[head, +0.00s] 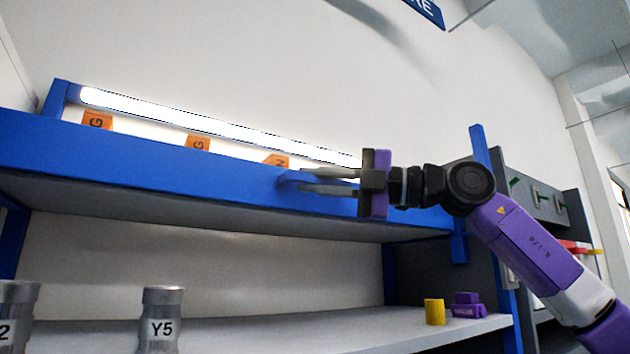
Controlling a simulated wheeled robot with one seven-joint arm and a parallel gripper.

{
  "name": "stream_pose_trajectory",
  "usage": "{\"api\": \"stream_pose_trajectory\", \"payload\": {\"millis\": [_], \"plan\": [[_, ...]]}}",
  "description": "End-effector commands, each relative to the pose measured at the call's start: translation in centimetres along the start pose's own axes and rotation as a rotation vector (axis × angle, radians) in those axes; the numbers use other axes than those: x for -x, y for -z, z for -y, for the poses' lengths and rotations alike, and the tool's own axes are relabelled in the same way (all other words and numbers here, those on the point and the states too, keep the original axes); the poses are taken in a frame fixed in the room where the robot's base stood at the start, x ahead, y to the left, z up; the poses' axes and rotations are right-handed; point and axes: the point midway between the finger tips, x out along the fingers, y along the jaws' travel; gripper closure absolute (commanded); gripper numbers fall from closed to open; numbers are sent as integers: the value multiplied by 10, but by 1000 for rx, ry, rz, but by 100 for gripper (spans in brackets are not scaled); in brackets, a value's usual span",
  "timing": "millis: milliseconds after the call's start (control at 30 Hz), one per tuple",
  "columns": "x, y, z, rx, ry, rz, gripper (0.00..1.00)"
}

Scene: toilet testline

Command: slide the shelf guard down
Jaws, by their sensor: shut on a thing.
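The shelf guard (150,160) is a long blue panel running across the front of the upper shelf in the head view. A blue handle (287,180) sticks out from its face, right of the middle. My gripper (308,181) reaches in from the right and is shut on this handle, one finger above and one below. The fingertips partly hide the handle. My arm and gripper cover the right part of the guard.
Orange lettered tags (197,144) and a bright light tube (220,130) show above the guard. Blue posts (481,145) stand at the right. Its middle is clear.

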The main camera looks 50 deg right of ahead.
Motion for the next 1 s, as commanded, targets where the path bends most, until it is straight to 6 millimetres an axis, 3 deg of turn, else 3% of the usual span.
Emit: {"api": "stream_pose_trajectory", "payload": {"millis": [667, 867, 1000], "plan": [[0, 0, 2, -2, 4, -1, 100], [2, 2, 17, -2, 4, -1, 100], [5, 5, 37, -1, 4, -1, 100]]}}
